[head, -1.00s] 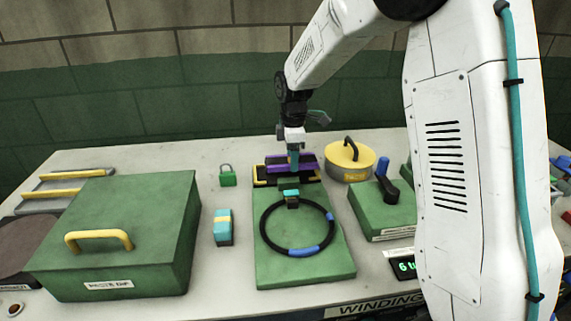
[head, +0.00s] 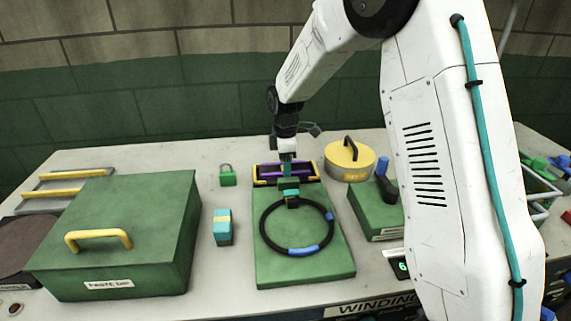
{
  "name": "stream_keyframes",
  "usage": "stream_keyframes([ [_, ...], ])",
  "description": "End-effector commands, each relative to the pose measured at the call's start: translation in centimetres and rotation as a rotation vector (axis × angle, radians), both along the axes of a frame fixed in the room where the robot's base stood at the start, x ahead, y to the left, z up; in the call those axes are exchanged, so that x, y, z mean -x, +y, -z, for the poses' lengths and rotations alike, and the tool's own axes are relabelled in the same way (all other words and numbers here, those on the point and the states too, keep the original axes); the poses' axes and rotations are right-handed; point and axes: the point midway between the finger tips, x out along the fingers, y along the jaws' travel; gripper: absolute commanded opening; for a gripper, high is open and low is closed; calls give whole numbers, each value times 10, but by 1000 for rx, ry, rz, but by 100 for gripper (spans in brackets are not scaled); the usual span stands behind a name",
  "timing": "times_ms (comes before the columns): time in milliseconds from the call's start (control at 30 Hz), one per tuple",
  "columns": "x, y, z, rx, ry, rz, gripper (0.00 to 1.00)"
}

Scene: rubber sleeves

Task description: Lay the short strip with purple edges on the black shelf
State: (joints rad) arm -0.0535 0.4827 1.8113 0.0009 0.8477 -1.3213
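The short strip with purple edges (head: 270,171) lies low against the black shelf (head: 259,182), which has yellow edges and stands at the back end of a green board. I cannot tell whether the strip fully rests on the shelf. My gripper (head: 288,169) points down at the middle of the strip, with its teal fingers at the strip. It looks shut on it, though the fingertips are small and partly hidden.
A black ring with blue bands (head: 304,251) lies on the green board (head: 330,275) in front. A teal block (head: 223,228) and green padlock (head: 228,177) stand left, beside a green box (head: 125,230). A yellow lidded pot (head: 350,162) and green lever box (head: 378,215) stand right.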

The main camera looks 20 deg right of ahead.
Motion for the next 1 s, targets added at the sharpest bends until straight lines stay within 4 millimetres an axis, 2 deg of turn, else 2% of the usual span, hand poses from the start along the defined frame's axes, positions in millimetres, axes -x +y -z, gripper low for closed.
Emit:
stream_keyframes([
  [233, 0, 0, -1, 0, 0, 0, 63],
  [367, -1, 0, -11, 0, -2, 0, 63],
  [800, -1, 0, -99, 0, -4, 0, 63],
  [1000, 0, 0, -120, 0, -1, 0, 63],
])
